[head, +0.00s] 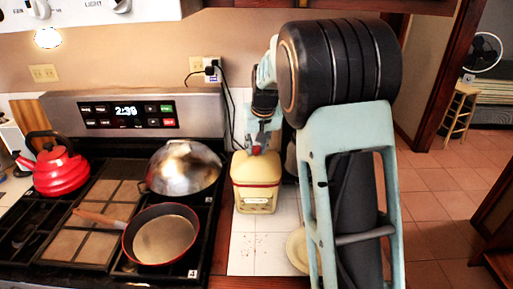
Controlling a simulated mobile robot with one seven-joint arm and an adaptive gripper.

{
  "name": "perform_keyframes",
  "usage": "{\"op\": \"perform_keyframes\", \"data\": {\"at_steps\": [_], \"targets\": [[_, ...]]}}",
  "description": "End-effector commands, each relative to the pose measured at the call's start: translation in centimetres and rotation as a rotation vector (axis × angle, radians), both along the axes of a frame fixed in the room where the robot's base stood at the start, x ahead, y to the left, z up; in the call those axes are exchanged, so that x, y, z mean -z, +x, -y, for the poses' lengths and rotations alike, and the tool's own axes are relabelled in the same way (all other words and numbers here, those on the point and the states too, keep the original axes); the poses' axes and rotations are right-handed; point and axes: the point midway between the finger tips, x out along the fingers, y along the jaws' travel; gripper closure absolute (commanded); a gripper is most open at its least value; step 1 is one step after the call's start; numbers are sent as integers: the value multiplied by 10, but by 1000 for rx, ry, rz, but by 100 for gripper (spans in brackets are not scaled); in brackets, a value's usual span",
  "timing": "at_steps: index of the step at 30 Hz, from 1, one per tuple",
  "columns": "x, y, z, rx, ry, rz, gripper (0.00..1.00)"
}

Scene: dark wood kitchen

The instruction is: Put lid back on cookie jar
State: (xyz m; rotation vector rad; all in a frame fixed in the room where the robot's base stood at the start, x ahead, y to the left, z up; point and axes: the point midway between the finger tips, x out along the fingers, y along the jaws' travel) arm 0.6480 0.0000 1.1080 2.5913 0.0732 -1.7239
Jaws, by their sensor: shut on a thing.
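The cookie jar (257,197) is cream with a dark red band near its top and stands on the white tiled counter. Its cream lid (255,168) is at the jar's top. I cannot tell whether it is fully seated or slightly above the rim. My gripper (257,148) points down from above and is shut on the lid at its small red knob. The fingertips are small in view and partly blend with the knob. My arm covers the counter to the right of the jar.
A cream round thing (297,250) lies on the counter, partly hidden by my arm. The stove at left holds a red-rimmed pan (162,236), a metal domed pan (184,168) and a red kettle (55,173). Cables hang from the wall outlet (212,68) behind the jar.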

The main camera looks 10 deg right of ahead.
Motion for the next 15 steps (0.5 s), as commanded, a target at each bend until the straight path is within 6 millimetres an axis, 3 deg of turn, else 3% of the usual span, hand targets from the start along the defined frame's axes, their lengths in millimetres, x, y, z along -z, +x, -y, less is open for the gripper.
{"op": "perform_keyframes", "data": {"at_steps": [8, 9, 15], "targets": [[-1, 1, 0, 0, 0, 2, 100], [-1, 1, 0, 0, 0, 2, 76], [-1, 0, 0, 0, 0, 1, 57]]}}
